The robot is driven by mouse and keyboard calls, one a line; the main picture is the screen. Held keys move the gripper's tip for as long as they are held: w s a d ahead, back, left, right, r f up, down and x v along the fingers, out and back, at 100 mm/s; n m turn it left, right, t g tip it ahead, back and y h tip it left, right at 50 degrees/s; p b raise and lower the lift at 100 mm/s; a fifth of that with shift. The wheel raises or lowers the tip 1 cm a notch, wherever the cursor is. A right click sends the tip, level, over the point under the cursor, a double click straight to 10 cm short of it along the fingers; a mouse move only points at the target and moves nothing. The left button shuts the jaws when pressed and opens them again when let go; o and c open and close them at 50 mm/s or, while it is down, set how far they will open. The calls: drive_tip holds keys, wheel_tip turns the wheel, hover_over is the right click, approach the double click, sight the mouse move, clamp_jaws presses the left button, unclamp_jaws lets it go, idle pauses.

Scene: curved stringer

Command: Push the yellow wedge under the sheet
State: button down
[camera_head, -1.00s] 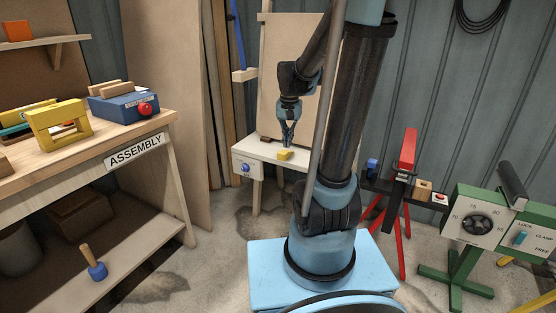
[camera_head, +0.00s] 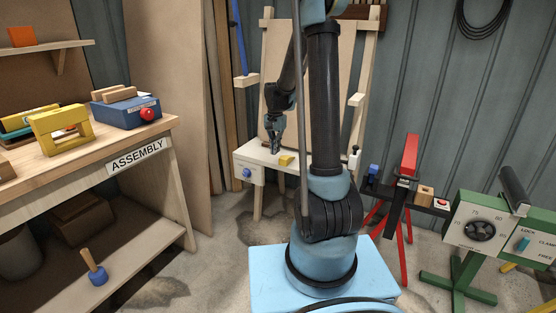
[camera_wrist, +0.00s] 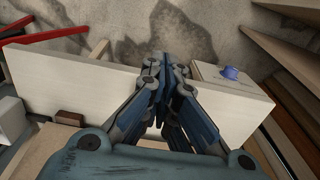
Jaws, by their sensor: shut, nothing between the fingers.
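The yellow wedge (camera_head: 286,160) lies on the top of the small pale bench (camera_head: 262,155), and no part of it can be made out in the wrist view. The sheet (camera_head: 337,75), a large light-brown panel, stands upright behind the bench between pale wooden posts. My gripper (camera_head: 275,150) points down just to the left of the wedge, close to the bench top. The wrist view shows my gripper (camera_wrist: 160,112) with its fingers shut together over the white bench (camera_wrist: 97,83). Whether a fingertip touches the wedge or bench cannot be told.
A blue knob (camera_head: 247,173) is on the bench's front left; it also shows in the wrist view (camera_wrist: 230,73). A red stand (camera_head: 410,160) and a green clamp panel (camera_head: 490,225) stand to the right. The assembly table (camera_head: 160,124) fills the left.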

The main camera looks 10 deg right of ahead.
sight(287, 158)
drive_tip(key=w+d+f, duration=0.2)
drive_tip(key=w+f, duration=0.1)
drive_tip(key=f, duration=0.6)
drive_tip(key=shift+d+f, duration=0.15)
drive_tip(key=shift+f, duration=0.15)
drive_tip(key=shift+w, duration=0.1)
drive_tip(key=w+d, duration=0.1)
drive_tip(key=w, duration=0.1)
drive_tip(key=w+d, duration=0.4)
drive_tip(key=w, duration=0.1)
drive_tip(key=shift+w+d, duration=0.1)
idle(0.3)
